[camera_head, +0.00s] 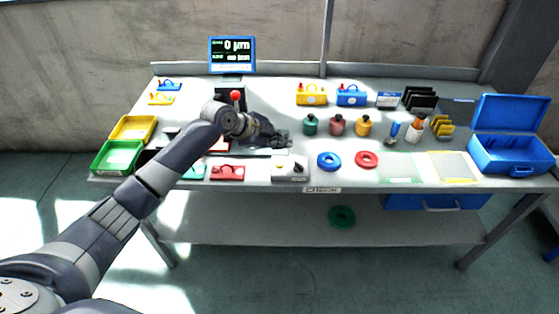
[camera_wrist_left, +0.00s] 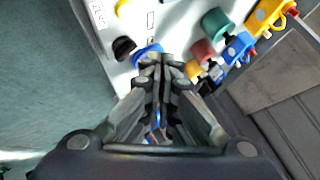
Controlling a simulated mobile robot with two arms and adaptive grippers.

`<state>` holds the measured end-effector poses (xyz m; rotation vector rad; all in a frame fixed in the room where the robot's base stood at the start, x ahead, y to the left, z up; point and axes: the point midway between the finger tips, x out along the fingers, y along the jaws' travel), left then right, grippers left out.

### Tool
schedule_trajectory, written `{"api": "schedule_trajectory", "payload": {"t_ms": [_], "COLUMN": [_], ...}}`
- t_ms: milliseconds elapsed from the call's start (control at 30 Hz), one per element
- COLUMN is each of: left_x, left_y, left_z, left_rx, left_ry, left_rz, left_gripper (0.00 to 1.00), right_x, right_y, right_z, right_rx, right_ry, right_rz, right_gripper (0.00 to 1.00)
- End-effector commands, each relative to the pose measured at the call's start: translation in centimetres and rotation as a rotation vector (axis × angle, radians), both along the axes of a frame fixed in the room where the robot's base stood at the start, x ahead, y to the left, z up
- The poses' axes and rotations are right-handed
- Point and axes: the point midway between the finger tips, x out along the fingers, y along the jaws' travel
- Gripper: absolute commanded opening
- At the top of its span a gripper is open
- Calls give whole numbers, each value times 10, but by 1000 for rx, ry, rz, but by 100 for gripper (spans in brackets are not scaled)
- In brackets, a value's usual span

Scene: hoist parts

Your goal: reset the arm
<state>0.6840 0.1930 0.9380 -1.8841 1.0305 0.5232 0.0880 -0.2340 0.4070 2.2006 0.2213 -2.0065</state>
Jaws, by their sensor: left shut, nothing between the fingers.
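My left arm reaches in from the lower left of the head view. My left gripper (camera_head: 284,139) is over the left-middle of the workbench (camera_head: 300,217), behind the grey control box (camera_head: 290,170). In the left wrist view the gripper (camera_wrist_left: 158,62) has its fingers together, with nothing held between them. The gripper points over the bench top. My right gripper shows in neither view.
Green (camera_head: 310,125), dark red (camera_head: 336,125) and yellow (camera_head: 363,125) weights stand right of my gripper. Blue (camera_head: 329,161) and red (camera_head: 367,159) rings lie in front. A display (camera_head: 232,55) stands behind. Green (camera_head: 118,157) and yellow (camera_head: 133,129) bins sit left; an open blue case (camera_head: 511,153) sits right.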

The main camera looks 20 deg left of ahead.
Motion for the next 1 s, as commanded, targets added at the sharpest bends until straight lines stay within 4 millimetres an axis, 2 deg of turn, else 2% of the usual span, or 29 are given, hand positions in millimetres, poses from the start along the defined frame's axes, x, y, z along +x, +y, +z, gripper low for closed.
{"api": "schedule_trajectory", "payload": {"t_ms": [700,767,867,1000], "left_x": [-4,-14,-44,-109], "left_y": [-3,-10,-30,-59], "left_z": [-6,-16,-41,-81], "left_rx": [-2,-6,-21,-53], "left_ry": [9,32,90,206], "left_rz": [0,2,17,90], "left_gripper": [0,0,0,0], "right_x": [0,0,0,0], "right_y": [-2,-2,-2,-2], "right_z": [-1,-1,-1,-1], "right_rx": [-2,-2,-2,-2], "right_ry": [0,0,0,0], "right_rz": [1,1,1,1], "right_gripper": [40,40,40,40]}}
